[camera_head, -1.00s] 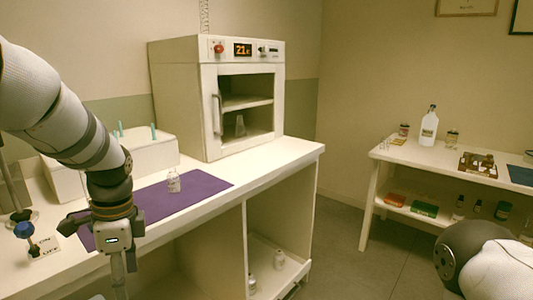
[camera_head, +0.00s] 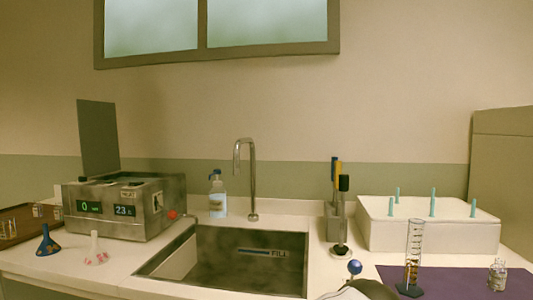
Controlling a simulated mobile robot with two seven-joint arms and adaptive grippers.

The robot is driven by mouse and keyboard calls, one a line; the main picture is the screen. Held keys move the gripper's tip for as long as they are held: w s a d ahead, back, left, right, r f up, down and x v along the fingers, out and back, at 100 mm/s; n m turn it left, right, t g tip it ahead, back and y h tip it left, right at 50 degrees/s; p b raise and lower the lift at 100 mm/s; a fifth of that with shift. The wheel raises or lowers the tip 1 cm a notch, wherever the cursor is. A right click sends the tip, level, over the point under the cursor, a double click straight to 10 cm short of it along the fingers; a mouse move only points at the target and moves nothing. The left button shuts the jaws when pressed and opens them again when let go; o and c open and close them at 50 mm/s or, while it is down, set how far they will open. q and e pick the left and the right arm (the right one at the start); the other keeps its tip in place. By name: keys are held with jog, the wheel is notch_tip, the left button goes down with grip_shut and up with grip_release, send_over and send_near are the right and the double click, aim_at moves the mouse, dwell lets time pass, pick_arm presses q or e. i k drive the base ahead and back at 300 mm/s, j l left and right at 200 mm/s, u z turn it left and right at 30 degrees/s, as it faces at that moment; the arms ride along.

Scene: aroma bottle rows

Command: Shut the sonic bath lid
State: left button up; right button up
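The sonic bath (camera_head: 125,210) is a grey metal box with two lit displays on its front, standing on the counter at the left. Its lid (camera_head: 98,138) is a dark flat panel standing upright at the back left of the box, so the bath is open. The inside of the bath is mostly hidden from this angle. Neither of my grippers shows in this view. A pale rounded shape at the bottom edge, right of centre, is cut off, and I cannot tell what it is.
A sink (camera_head: 235,262) with a tap (camera_head: 252,180) lies right of the bath. A soap bottle (camera_head: 217,195) stands behind the sink. A blue funnel (camera_head: 47,242) and a small white item (camera_head: 95,250) stand before the bath. A white pegged box (camera_head: 425,228) is at right.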

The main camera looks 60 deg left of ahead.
aim_at(98, 121)
jog(key=k+j+u, duration=0.15)
jog(key=k+j, duration=0.15)
jog(key=j, duration=0.2)
jog(key=k+j+u, duration=0.1)
jog(key=k+j, duration=0.2)
jog(key=j, duration=0.3)
jog(key=k+j+u, duration=0.15)
jog(key=k+j, duration=0.15)
jog(key=j, duration=0.25)
jog(key=k+j+u, duration=0.15)
jog(key=j, duration=0.45)
jog(key=k+j+u, duration=0.15)
jog(key=k+j, duration=0.15)
jog(key=j, duration=0.35)
jog(key=k+j+u, duration=0.1)
jog(key=j, duration=0.55)
jog(key=k+j+u, duration=0.15)
jog(key=j, duration=0.55)
jog(key=k+j+u, duration=0.15)
jog(key=j, duration=0.55)
